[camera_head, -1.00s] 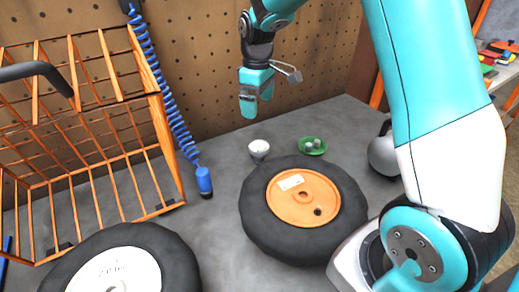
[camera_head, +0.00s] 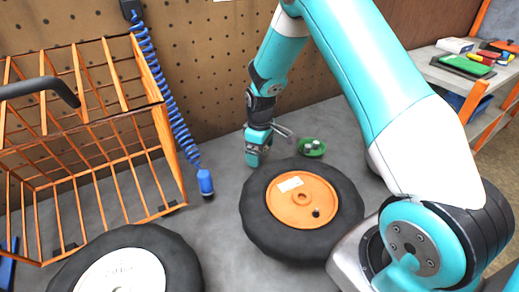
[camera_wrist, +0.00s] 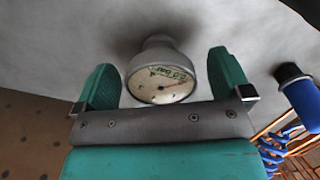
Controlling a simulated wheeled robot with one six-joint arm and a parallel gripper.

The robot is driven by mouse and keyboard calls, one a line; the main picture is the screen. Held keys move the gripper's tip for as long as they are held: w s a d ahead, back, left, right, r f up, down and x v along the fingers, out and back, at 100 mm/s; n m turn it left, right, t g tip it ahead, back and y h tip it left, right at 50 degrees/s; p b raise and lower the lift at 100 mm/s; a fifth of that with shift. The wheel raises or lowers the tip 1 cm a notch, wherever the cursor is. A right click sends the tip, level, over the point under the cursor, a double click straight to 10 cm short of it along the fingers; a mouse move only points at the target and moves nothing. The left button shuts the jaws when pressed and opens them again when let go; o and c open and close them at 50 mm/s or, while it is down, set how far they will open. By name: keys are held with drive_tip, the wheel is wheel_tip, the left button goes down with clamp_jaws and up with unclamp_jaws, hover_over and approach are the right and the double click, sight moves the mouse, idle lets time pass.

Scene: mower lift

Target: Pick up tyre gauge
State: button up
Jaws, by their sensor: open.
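The tyre gauge (camera_wrist: 162,80) shows in the wrist view as a round pale dial with a needle and green handwriting that seems to read "2.5 bar". It stands on the grey bench. My gripper (camera_wrist: 163,78) is open, with one green finger on each side of the gauge; I cannot tell whether either finger touches it. In the head view my gripper (camera_head: 254,160) points down at the bench behind the orange-hubbed wheel, and it hides the gauge there.
The orange-hubbed wheel (camera_head: 336,214) lies close in front of my gripper. A green dish (camera_head: 312,153) with small grey parts sits just right. A blue coiled hose with a blue end (camera_head: 205,183) hangs left, beside an orange wire basket (camera_head: 177,150). A white-hubbed wheel (camera_head: 187,258) lies front left.

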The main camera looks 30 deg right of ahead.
drive_tip(key=shift+f, duration=0.25)
drive_tip(key=c, duration=1)
drive_tip(key=shift+c, duration=0.2)
drive_tip(key=shift+r, duration=0.15)
